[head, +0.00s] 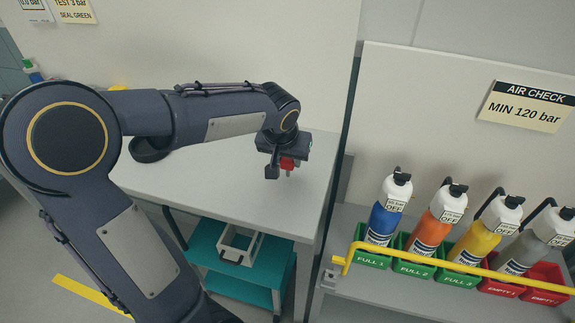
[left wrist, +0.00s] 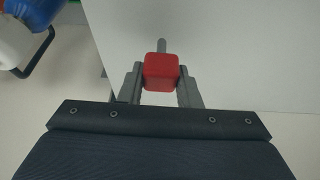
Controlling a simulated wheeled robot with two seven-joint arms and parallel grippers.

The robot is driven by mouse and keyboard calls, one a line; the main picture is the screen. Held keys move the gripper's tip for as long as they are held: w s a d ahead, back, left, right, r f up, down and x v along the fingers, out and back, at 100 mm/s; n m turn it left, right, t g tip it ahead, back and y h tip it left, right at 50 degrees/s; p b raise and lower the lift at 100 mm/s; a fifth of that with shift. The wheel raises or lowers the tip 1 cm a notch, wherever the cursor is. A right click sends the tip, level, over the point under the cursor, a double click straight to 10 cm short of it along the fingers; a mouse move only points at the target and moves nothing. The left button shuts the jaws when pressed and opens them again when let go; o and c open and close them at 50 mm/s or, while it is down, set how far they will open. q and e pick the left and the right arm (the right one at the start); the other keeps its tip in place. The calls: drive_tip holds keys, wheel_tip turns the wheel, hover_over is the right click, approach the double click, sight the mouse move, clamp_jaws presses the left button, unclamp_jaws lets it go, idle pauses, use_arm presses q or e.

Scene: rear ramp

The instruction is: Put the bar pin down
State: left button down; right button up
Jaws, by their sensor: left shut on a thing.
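The bar pin, with a red block head and a grey shaft, is held by my left gripper (head: 281,170). Its red head (head: 287,163) shows in the head view, with the shaft pointing down. In the left wrist view the red head (left wrist: 161,72) sits between the two grey fingers, and the shaft sticks out past it. My left gripper (left wrist: 160,85) is shut on the bar pin above the right part of the grey table (head: 225,200). I cannot tell how far the shaft's tip is from the table top. My right gripper is not in view.
Teal shelves (head: 215,268) with a white frame-like holder (head: 240,245) stand under the table. To the right, a rack with a yellow rail (head: 420,263) holds several bottles in green and red bins. The table top around the pin looks clear.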

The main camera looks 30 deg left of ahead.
use_arm(q)
wheel_tip(320, 180, down, 2)
drive_tip(key=shift+f, duration=0.25)
drive_tip(key=shift+f, duration=0.1)
drive_tip(key=c, duration=1.5)
unclamp_jaws()
drive_tip(key=shift+b, duration=0.3)
drive_tip(key=o, duration=0.4)
drive_tip(key=shift+o, duration=0.2)
